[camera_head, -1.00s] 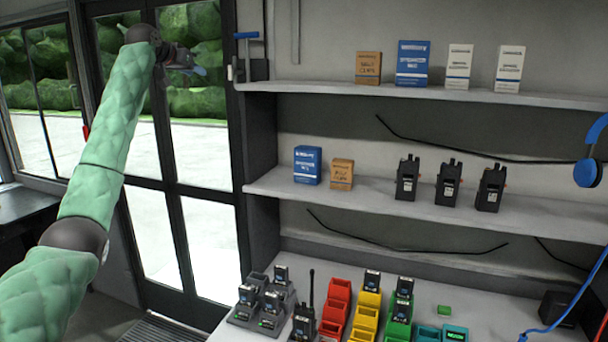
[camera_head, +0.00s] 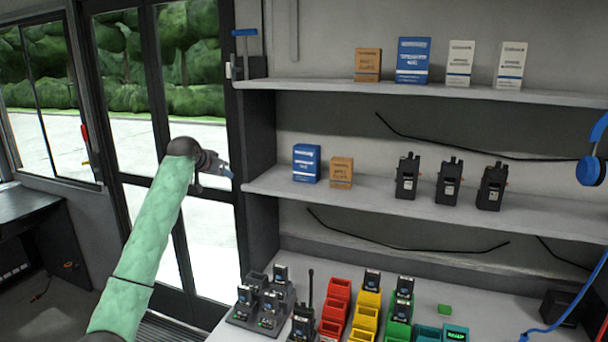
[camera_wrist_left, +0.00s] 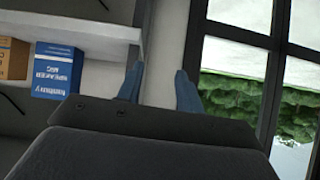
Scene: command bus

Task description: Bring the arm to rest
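My left arm, in a green quilted sleeve, rises from the bottom left in the head view. Its gripper (camera_head: 226,171) is in front of the glass door, left of the shelf's end post, and touches nothing I can see. In the left wrist view the two blue fingertips (camera_wrist_left: 158,88) stand apart with nothing between them, so the left gripper is open and empty. My right gripper is not in either view.
The lower shelf (camera_head: 375,200) starts just right of the gripper. It bears a blue box (camera_head: 306,164), an orange box (camera_head: 341,173) and three black radios (camera_head: 448,182). A counter (camera_head: 470,310) with coloured bins and a radio charger is below. The door (camera_head: 205,225) is behind.

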